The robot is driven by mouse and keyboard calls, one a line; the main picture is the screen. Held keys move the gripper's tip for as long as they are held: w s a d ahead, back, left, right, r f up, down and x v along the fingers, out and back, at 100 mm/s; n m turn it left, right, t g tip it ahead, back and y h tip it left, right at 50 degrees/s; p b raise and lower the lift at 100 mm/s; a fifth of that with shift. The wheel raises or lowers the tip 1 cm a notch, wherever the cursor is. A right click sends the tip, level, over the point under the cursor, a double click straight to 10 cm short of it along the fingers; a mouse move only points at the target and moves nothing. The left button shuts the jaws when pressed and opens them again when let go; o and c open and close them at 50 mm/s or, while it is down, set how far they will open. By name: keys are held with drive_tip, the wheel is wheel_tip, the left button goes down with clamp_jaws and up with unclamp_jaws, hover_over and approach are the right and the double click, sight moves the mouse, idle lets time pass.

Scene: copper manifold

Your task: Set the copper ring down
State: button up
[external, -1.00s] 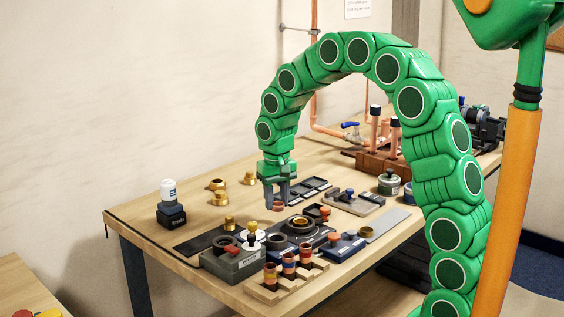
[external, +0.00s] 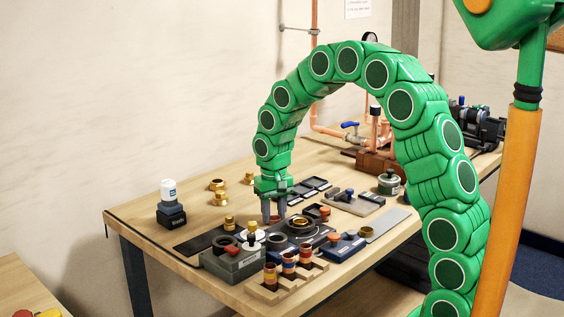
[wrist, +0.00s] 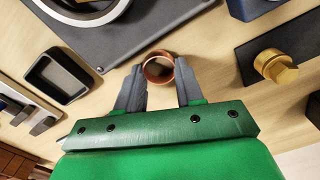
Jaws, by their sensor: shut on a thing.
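The copper ring (wrist: 147,70) is between the two dark fingertips of my gripper (wrist: 159,66) in the wrist view, its round opening facing the camera. My gripper is shut on it. In the external view my gripper (external: 273,217) points down, low over the wooden workbench (external: 150,214), left of the dark plate with round fittings. The ring is mostly hidden by the fingers there. I cannot tell whether its underside touches the bench.
A dark plate (wrist: 112,45) with a round fitting lies beyond the fingers in the wrist view. A brass fitting (wrist: 274,65) is at right, a black-framed tray (wrist: 58,75) at left. In the external view, a grey box (external: 232,262) and ring stand (external: 286,283) are in front.

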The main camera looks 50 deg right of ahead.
drive_tip(key=o, duration=1)
wheel_tip(320, 180, up, 12)
drive_tip(key=f, duration=0.1)
drive_tip(key=s+a+r+n, duration=0.1)
drive_tip(key=s+a+r, duration=0.15)
drive_tip(key=s, duration=0.65)
drive_tip(key=s+a+r+n, duration=0.15)
drive_tip(key=s+r, duration=0.25)
drive_tip(key=s, duration=0.5)
drive_tip(key=s+a+f+n+g, duration=0.1)
drive_tip(key=s+a+n, duration=0.1)
drive_tip(key=s, duration=2.1)
drive_tip(key=shift+s+g, duration=0.4)
drive_tip(key=shift+o, duration=0.5)
drive_tip(key=shift+s+f, duration=0.1)
drive_tip(key=shift+s, duration=0.2)
